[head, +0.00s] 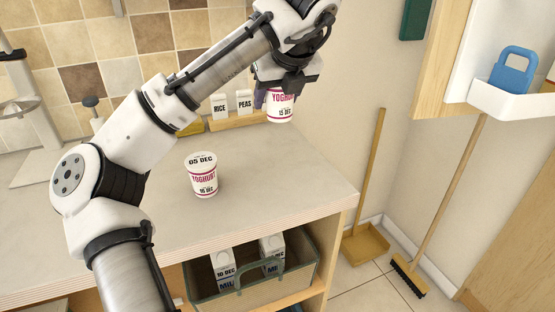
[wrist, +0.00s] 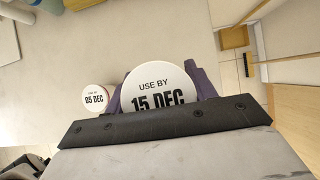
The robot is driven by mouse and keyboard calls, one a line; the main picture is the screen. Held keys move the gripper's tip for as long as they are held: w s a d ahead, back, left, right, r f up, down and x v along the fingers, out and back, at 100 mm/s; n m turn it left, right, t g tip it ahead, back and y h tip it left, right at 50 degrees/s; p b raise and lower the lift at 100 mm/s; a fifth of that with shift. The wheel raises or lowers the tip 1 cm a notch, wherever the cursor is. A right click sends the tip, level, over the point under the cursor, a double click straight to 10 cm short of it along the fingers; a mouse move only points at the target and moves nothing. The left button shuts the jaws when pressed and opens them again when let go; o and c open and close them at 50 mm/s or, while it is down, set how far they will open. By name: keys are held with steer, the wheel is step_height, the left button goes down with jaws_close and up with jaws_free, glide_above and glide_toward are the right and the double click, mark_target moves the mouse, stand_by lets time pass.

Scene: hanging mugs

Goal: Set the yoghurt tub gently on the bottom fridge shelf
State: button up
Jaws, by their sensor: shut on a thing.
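My gripper (head: 262,97) is shut on a white yoghurt tub (head: 281,108) with pink lettering and a 15 DEC date. It holds the tub up above the back right of the counter. In the wrist view the held tub's lid (wrist: 157,90) reads USE BY 15 DEC, between the purple fingers (wrist: 160,84); its lower part is hidden. No fridge shelf is clearly seen.
The counter (head: 270,185) is mostly clear. RICE and PEAS cartons (head: 231,104) stand at its back. Below, a crate (head: 240,293) holds milk cartons. A broom (head: 440,205) and a dustpan (head: 366,245) stand right. A blue padlock-shaped item (head: 512,75) sits in a white door bin (head: 510,103).

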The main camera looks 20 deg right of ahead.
step_height(320, 180, down, 10)
steer(key=shift+f, duration=0.15)
steer(key=shift+f+p, duration=0.3)
steer(key=shift+f, duration=1.35)
steer(key=shift+f, duration=0.15)
steer(key=o, duration=1.1)
steer(key=shift+c, duration=0.2)
steer(key=shift+f+b, duration=0.2)
steer(key=shift+b, duration=0.4)
